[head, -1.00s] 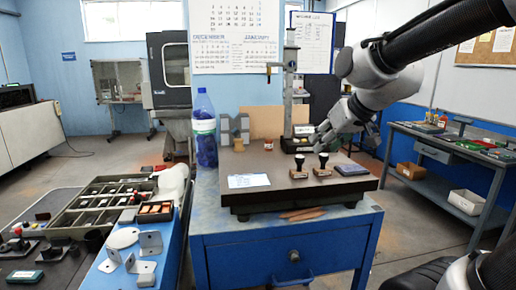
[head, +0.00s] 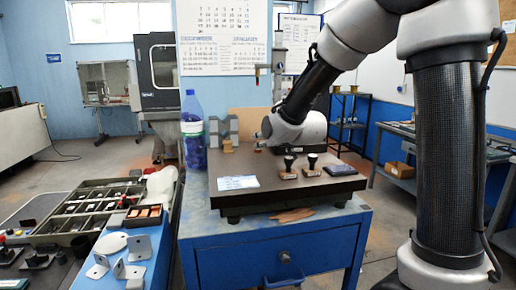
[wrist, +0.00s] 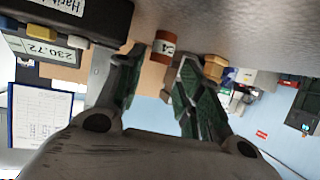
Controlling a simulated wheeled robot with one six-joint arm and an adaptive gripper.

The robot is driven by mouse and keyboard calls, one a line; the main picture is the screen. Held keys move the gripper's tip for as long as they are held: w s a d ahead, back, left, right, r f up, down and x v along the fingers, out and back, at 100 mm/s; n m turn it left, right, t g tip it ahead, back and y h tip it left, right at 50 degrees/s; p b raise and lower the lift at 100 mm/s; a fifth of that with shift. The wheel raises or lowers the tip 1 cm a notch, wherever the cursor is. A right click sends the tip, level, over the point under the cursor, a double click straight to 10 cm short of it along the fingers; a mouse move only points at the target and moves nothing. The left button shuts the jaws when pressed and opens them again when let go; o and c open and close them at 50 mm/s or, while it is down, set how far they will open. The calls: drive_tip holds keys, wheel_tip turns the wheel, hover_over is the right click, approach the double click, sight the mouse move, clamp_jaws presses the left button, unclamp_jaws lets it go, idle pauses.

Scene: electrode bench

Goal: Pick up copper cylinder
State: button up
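The copper cylinder (wrist: 163,47) is small and copper-brown, with a white label band. In the wrist view it stands at the far side of the gap between my fingertips, apart from both fingers. In the head view my arm hides most of it, with a small part perhaps showing at the lower left of my wrist. My gripper (wrist: 158,64) is open and empty, its two dark green-grey fingers spread on either side of the cylinder's line.
A brass-coloured block (wrist: 214,67) stands close beside the right finger in the wrist view; it also shows in the head view (head: 228,146). A dark device with a 230.72 display (wrist: 45,48) is close on the left. Two stamps (head: 288,168) and a blue bottle (head: 193,135) stand on the bench.

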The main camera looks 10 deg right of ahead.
drive_tip(key=x, duration=0.6)
clamp_jaws()
